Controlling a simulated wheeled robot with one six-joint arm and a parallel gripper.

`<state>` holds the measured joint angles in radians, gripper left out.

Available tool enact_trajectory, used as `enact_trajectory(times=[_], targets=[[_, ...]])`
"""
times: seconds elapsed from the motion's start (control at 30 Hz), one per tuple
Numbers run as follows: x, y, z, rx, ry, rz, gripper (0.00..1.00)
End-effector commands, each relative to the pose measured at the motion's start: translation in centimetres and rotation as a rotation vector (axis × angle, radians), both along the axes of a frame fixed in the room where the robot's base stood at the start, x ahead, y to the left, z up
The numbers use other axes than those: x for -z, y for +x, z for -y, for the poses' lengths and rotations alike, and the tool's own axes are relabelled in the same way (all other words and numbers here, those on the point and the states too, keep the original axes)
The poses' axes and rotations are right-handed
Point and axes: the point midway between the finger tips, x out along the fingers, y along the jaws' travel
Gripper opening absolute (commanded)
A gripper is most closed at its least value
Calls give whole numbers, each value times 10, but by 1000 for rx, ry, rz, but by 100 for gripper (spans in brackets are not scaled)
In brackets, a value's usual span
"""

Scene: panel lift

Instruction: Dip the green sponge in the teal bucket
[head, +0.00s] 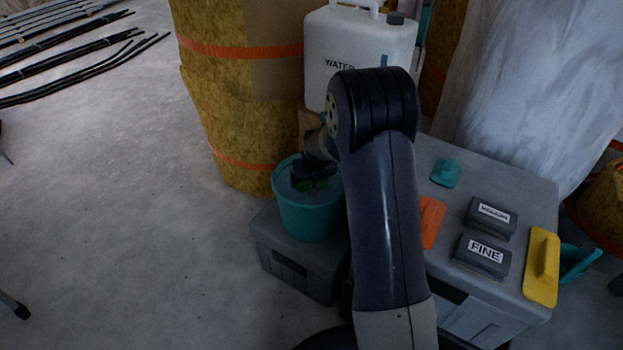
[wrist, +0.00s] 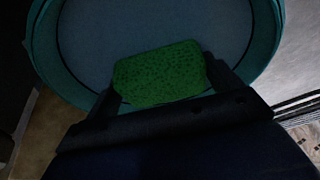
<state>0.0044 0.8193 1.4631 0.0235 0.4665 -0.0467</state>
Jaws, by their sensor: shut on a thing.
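The teal bucket (head: 308,218) stands on a small grey case, left of my arm in the head view. In the wrist view its rim (wrist: 269,40) rings a grey-blue surface inside. The green sponge (wrist: 160,74) is between the two fingers of my gripper (wrist: 163,82), which is shut on it. In the head view my gripper (head: 312,174) points down at the bucket mouth, and a little of the sponge (head: 318,184) shows there. I cannot tell whether the sponge touches the surface inside.
The small grey case (head: 290,262) is under the bucket. A white water canister (head: 350,50) stands behind. A larger grey box (head: 520,190) at right bears sanding blocks labelled FINE (head: 483,256), a yellow float (head: 542,268) and an orange one (head: 431,220). Open floor lies at left.

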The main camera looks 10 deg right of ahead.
Motion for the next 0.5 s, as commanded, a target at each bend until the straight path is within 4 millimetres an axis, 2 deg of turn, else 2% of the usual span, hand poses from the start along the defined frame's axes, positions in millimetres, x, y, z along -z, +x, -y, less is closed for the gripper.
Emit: enact_trajectory(times=[0.17, 0.5], targets=[[-4, 0, 0, 0, 0, 1, 67], [-37, 0, 0, 0, 0, 2, 67]])
